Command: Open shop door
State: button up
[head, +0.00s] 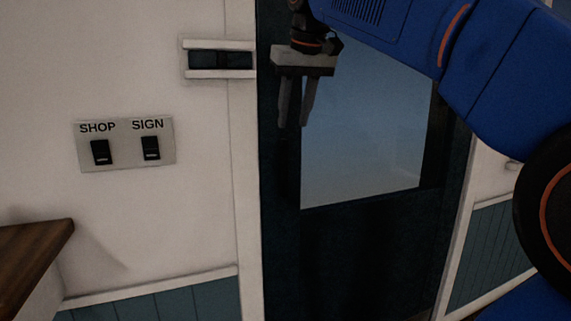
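The dark shop door (370,255) stands in the middle of the head view, with a pale blue-grey glass pane (365,150) in its upper part. It looks shut in its frame. My gripper (294,122) hangs with its fingers pointing down in front of the door's left stile, beside the left edge of the pane. The two fingers are apart, with dark door surface showing between them. I see nothing clearly held. A dark vertical strip shows below the fingers, but I cannot tell whether it is a handle. My arm hides the door's upper right part.
A white bracket with a dark inset (220,60) is on the wall left of the door. Below it is a switch plate (126,144) marked SHOP and SIGN. A brown wooden counter (35,258) juts in at lower left. Teal panelling (495,250) lines the lower right wall.

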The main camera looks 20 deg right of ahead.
aim_at(286, 159)
jog(key=x, duration=1.4)
jog(key=shift+w, duration=0.1)
grip_shut()
